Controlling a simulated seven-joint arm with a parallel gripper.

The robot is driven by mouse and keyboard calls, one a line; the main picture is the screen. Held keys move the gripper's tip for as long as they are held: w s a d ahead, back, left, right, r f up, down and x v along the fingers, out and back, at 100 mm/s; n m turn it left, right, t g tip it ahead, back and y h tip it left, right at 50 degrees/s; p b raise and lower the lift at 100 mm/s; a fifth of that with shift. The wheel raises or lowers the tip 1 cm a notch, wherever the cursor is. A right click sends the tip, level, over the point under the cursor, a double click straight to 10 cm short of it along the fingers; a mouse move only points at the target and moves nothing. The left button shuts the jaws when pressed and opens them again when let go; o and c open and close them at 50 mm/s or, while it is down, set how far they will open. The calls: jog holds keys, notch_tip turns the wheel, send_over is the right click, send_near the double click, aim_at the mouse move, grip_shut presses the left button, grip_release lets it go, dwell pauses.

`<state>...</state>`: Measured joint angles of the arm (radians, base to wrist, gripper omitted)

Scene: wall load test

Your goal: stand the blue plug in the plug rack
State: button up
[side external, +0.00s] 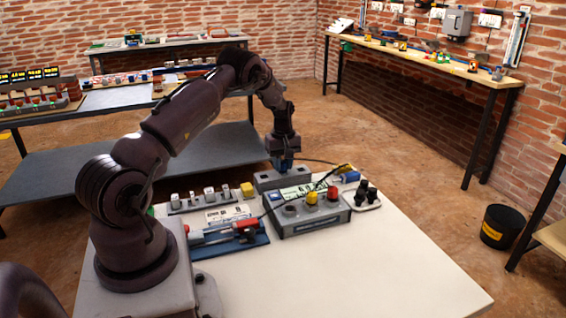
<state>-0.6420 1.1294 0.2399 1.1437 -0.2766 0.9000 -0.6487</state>
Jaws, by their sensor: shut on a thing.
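My gripper (284,158) points straight down over the back of the white table. It is shut on the blue plug (284,166), which shows as a small blue patch below the fingers. A grey block (266,182), which looks like the plug rack, lies directly under the plug, behind the test box. The plug appears upright at the block's top. I cannot tell whether it is in a hole, touching the top or just above it.
A grey test box (312,218) with yellow and red knobs stands in front of the block. The table's front (370,275) is clear.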

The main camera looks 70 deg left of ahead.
jog(key=shift+f, duration=0.1)
jog(key=o, duration=1)
jog(key=c, duration=0.3)
jog(key=shift+c, duration=0.2)
jog(key=shift+r, duration=3.5)
